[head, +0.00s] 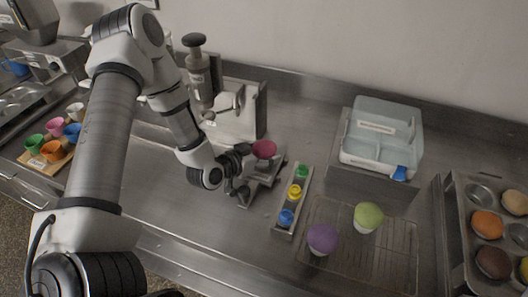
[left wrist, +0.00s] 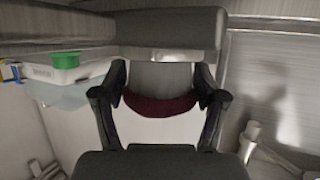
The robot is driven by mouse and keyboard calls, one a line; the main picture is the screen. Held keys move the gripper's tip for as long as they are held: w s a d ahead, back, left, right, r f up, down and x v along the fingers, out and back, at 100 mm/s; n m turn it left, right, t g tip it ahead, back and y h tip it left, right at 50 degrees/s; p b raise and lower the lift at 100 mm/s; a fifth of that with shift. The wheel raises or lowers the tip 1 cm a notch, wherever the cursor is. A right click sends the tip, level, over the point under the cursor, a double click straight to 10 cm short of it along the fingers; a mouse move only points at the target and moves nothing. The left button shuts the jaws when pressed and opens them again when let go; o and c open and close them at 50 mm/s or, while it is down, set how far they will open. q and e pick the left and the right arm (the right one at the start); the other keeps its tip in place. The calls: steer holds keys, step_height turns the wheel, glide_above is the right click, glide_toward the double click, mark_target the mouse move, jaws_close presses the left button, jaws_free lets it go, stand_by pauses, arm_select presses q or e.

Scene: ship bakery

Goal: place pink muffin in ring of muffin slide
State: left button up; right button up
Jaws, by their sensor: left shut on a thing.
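The pink muffin (head: 264,149) is between the fingers of my left gripper (head: 248,153), which is shut on it. In the left wrist view the muffin (left wrist: 160,106) shows as a dark red band between the two fingers. A low metal fixture (head: 262,181), apparently the muffin slide, stands on the counter just below the muffin. Its ring is hard to make out, partly hidden by my gripper. I cannot tell whether the muffin touches the fixture. My right gripper is not in view.
A narrow tray (head: 285,233) with green, yellow and blue items lies right of the fixture. A wire rack (head: 386,246) holds a purple muffin (head: 322,238) and a green muffin (head: 368,216). A pump dispenser (head: 198,75) stands behind. A pale lidded box (head: 382,130) sits at back right.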

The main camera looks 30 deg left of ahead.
mark_target(256, 154)
arm_select(q)
steer(key=shift+s, duration=0.15)
steer(key=o, duration=0.8)
steer(key=shift+o, duration=0.3)
steer(key=shift+w+f, duration=0.15)
steer(key=shift+w, duration=0.1)
steer(key=shift+s+r, duration=0.2)
steer(key=shift+r, duration=0.05)
steer(key=p+v, duration=0.1)
steer(key=v, duration=0.4)
steer(key=shift+s+a+r, duration=0.15)
steer(key=shift+s+r, duration=0.05)
steer(key=shift+s, duration=0.05)
steer(key=d+p+v, duration=0.1)
steer(key=p+v, duration=0.2)
steer(key=v, duration=0.3)
steer(key=shift+a, duration=0.4)
